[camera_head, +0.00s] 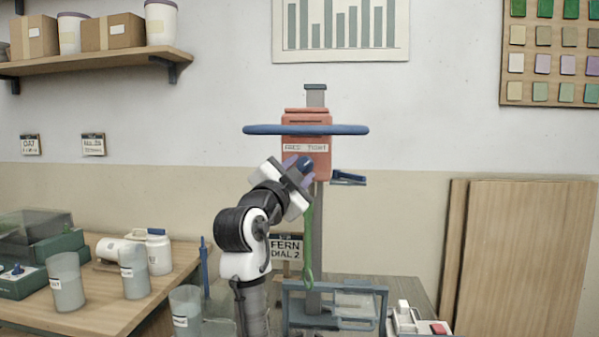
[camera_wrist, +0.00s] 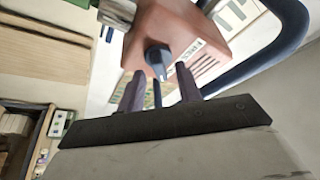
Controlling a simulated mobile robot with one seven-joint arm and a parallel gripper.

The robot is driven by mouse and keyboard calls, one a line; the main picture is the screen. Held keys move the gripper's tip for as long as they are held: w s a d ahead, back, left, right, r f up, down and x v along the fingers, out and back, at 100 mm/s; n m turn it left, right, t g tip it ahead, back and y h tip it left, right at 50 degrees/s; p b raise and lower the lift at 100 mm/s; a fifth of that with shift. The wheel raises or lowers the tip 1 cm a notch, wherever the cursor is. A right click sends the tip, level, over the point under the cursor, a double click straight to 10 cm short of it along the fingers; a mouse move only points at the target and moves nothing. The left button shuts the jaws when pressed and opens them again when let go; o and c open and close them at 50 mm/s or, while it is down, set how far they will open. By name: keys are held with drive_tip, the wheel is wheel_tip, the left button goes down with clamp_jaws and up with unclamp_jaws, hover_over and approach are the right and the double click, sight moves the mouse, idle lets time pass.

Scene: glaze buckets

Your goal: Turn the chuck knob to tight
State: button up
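The chuck knob (camera_head: 305,163) is small and dark blue. It sits on the front of the red machine head (camera_head: 318,170), below a white label (camera_head: 305,148) that reads FREE on the left and TIGHT on the right. In the wrist view the knob (camera_wrist: 157,60) lies between the tips of my gripper (camera_wrist: 160,70). The two purple fingers stand apart, one on each side, with a gap visible beside the knob. My gripper (camera_head: 299,168) partly covers the knob in the head view. I cannot tell which word the knob points to.
A blue ring bar (camera_head: 265,130) crosses the head above the label. A blue lever (camera_head: 348,178) sticks out at right and a green strip (camera_head: 308,245) hangs below. A blue-framed stand (camera_head: 290,310) is below. Cups (camera_head: 66,285) stand on the left table.

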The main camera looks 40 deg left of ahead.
drive_tip(key=b+v, duration=0.3)
drive_tip(key=v, duration=1)
drive_tip(key=shift+f, duration=0.1)
